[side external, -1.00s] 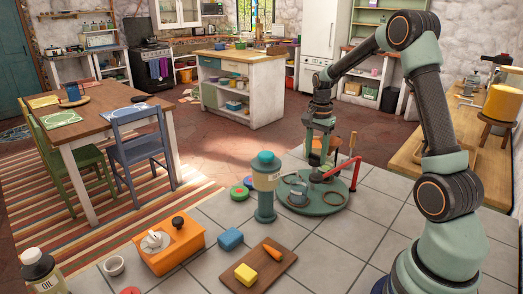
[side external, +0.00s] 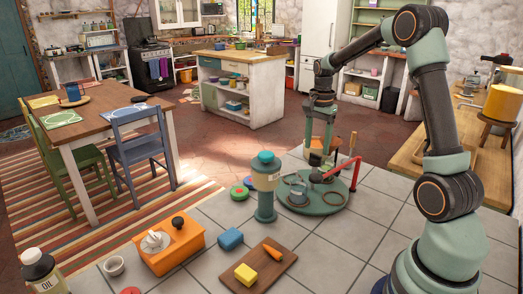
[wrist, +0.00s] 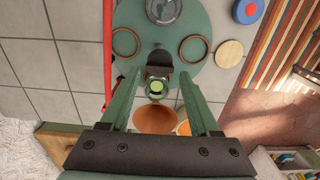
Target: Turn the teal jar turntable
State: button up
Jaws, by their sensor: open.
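The teal turntable (side external: 322,203) is a round disc on the tiled counter. It carries dark rings and a clear glass jar (side external: 297,190). The wrist view shows the disc (wrist: 160,38) with the jar (wrist: 163,10) at the top edge and a brown ring on each side. A dark post with a green round top (wrist: 158,82) stands at the disc's near edge, seen between my fingers. My gripper (side external: 319,150) is above the turntable's far side, fingers down, apart and empty. Whether the fingers touch the post is unclear.
A red bar (side external: 345,173) and an upright wooden handle (side external: 353,143) stand at the turntable's right. A teal-lidded canister (side external: 265,185) stands close at its left. A terracotta bowl (wrist: 155,118) lies beyond the post. The tiles right of the turntable are clear.

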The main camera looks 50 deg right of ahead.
notch_tip(320, 180, up, 9)
dwell(0.3)
jog(key=shift+o, duration=1.4)
jog(key=shift+r, duration=0.1)
notch_tip(320, 180, down, 12)
jog(key=shift+f, duration=0.1)
grip_shut()
dwell(0.6)
